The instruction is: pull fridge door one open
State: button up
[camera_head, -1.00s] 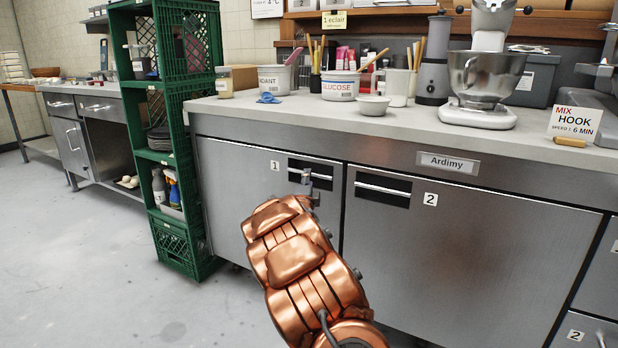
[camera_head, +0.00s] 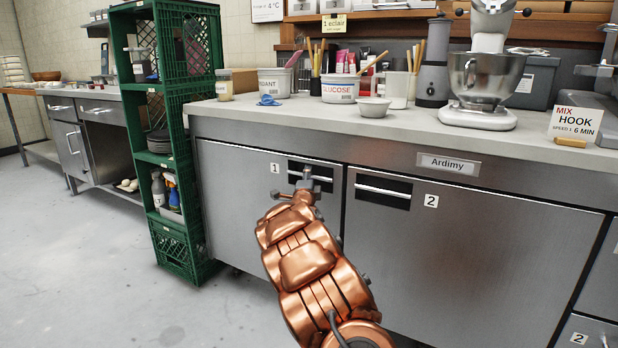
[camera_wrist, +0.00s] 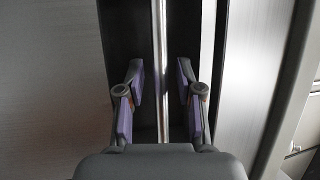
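Fridge door one (camera_head: 240,210) is a steel front with a "1" label, and it looks closed. Its bar handle (camera_head: 325,178) crosses a dark recess at the top right of the door. My gripper (camera_head: 306,176) is at that handle in the head view, and my copper arm hides part of the door below. In the wrist view the handle (camera_wrist: 160,60) runs as a bright bar between the two purple-padded fingers of my gripper (camera_wrist: 160,92). The fingers are open, with a gap on each side of the bar.
Fridge door two (camera_head: 460,255) stands to the right with its own bar handle (camera_head: 383,191). A green crate shelf (camera_head: 165,140) stands close on the left. The worktop (camera_head: 290,110) above holds tubs and a mixer (camera_head: 484,80). The floor at left is clear.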

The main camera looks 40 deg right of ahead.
grip_shut()
dwell(0.3)
jog(key=shift+a, duration=0.15)
